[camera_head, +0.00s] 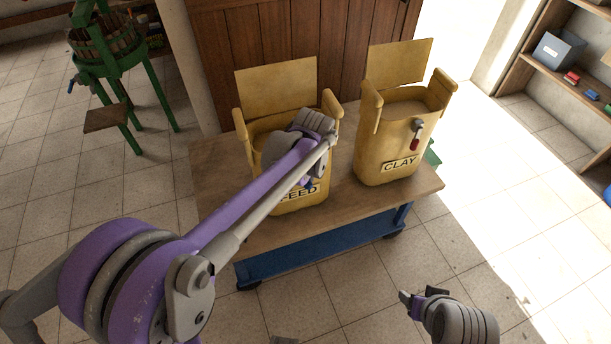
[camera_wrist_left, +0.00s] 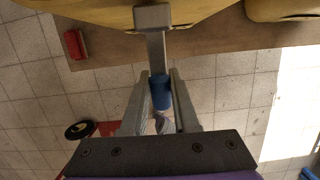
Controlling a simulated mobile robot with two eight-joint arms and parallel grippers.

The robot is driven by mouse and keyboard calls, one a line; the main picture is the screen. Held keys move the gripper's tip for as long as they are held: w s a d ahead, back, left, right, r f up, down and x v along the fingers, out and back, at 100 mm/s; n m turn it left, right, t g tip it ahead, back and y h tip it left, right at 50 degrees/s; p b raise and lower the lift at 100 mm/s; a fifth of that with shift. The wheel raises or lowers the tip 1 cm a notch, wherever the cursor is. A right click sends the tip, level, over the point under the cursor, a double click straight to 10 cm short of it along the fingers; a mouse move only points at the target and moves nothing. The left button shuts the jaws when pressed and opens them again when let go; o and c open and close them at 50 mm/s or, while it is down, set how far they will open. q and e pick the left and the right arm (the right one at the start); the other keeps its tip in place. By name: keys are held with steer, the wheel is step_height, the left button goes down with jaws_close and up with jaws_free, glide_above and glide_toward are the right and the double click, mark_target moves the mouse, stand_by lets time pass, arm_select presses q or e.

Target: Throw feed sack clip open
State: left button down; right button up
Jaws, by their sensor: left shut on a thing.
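The tan feed sack (camera_head: 300,203) stands open-topped on the table, its label partly covered by my left arm. In the left wrist view, the sack (camera_wrist_left: 90,10) lies along the top edge. Its clip has a grey bracket (camera_wrist_left: 153,17) and a grey lever ending in a blue grip (camera_wrist_left: 161,92). My left gripper (camera_wrist_left: 162,102) has a finger on each side of the blue grip and is shut on it. In the head view, my left gripper (camera_head: 306,184) is at the sack's front, mostly hidden. My right gripper (camera_head: 420,295) is open and empty, low in front of the table.
A clay sack (camera_head: 378,160) with a red-handled clip (camera_head: 415,140) stands right of the feed sack. Both are on a wooden table (camera_head: 255,240) with a blue lower frame. A red block (camera_wrist_left: 75,44) is near the table edge. A green press (camera_head: 100,70) stands at left, shelves (camera_head: 560,75) at right.

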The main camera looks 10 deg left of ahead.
arm_select(q)
steer(key=c, duration=0.7)
jaws_free()
steer(key=shift+o, duration=0.2)
steer(key=p+v, duration=0.1)
steer(key=v, duration=0.9)
steer(key=shift+r, duration=0.4)
steer(key=shift+s, duration=0.15)
steer(key=s+a+f+n+t+p, duration=0.1)
steer(key=s+a+f+n+p, duration=0.1)
steer(key=s+n, duration=0.8)
steer(key=s+a+f+n+t+h+p, duration=0.1)
steer(key=s+a+n, duration=0.3)
steer(key=s+n, duration=0.7)
steer(key=f+n+t+p, duration=0.1)
steer(key=n, duration=0.7)
steer(key=shift+s+f+n+p, duration=0.2)
steer(key=shift+s+n+p, duration=0.05)
steer(key=shift+n+p, duration=0.1)
